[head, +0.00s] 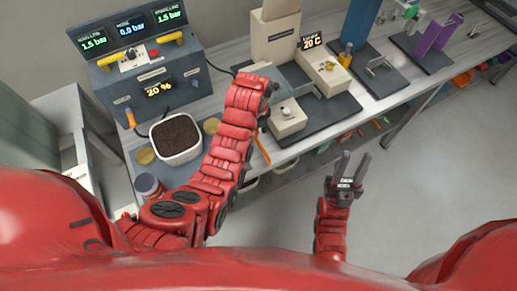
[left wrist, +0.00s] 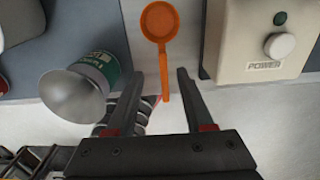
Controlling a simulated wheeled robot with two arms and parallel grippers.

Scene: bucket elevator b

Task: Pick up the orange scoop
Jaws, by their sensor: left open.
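The orange scoop (left wrist: 159,22) lies on the pale bench top in the left wrist view, its round bowl at the top and its thin handle pointing down toward me. A thin orange strip beside my left forearm in the head view looks like its handle (head: 262,149). My left gripper (left wrist: 159,74) is open, with one finger on each side of the handle in the picture; I cannot tell whether it touches it. My left arm hides most of this gripper in the head view. My right gripper (head: 347,165) is open and empty over the floor, in front of the bench.
A beige box with a white knob (left wrist: 280,45) stands right of the scoop. A can with a green label (left wrist: 100,68) lies left of it. A white tub of dark grains (head: 177,138) and a gauge console (head: 137,60) are at the left. The floor at right is clear.

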